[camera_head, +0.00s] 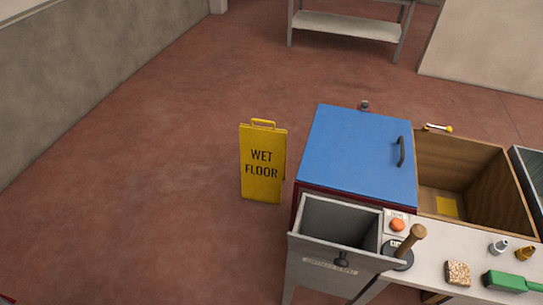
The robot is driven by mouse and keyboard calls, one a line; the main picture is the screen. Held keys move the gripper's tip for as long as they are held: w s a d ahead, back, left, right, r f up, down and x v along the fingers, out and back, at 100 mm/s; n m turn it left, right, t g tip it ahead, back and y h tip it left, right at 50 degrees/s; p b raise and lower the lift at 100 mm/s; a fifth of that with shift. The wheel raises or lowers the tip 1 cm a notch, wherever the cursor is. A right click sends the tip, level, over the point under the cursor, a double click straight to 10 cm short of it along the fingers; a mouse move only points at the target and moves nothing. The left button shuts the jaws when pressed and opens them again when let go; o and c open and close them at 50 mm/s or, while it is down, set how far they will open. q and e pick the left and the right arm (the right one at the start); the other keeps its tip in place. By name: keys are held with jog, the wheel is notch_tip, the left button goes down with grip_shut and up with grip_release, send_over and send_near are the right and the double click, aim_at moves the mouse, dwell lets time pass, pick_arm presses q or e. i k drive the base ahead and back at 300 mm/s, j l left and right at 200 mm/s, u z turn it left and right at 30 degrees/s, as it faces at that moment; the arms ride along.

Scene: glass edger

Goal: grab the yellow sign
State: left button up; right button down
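The yellow sign (262,165) stands upright on the reddish floor, left of the blue-topped cabinet. It reads "WET FLOOR" in dark letters and has a yellow handle loop on top. Nothing is holding it. Neither of my grippers shows in the head view.
The blue lid (355,152) with a dark handle is right of the sign. A grey open bin (340,228) and a wooden box (478,172) adjoin it. A worktop (420,262) holds a plunger-like tool and a green item. Floor (150,190) left of the sign is clear.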

aim_at(263, 150)
jog(key=i+j+z, duration=0.3)
jog(key=j, duration=0.3)
jog(key=i+j+z, duration=0.35)
jog(key=j, duration=0.3)
jog(key=i+j+z, duration=0.15)
jog(key=j, duration=0.25)
jog(key=i+j+z, duration=0.15)
jog(key=j, duration=0.25)
jog(key=i+j+z, duration=0.15)
jog(key=j, duration=0.25)
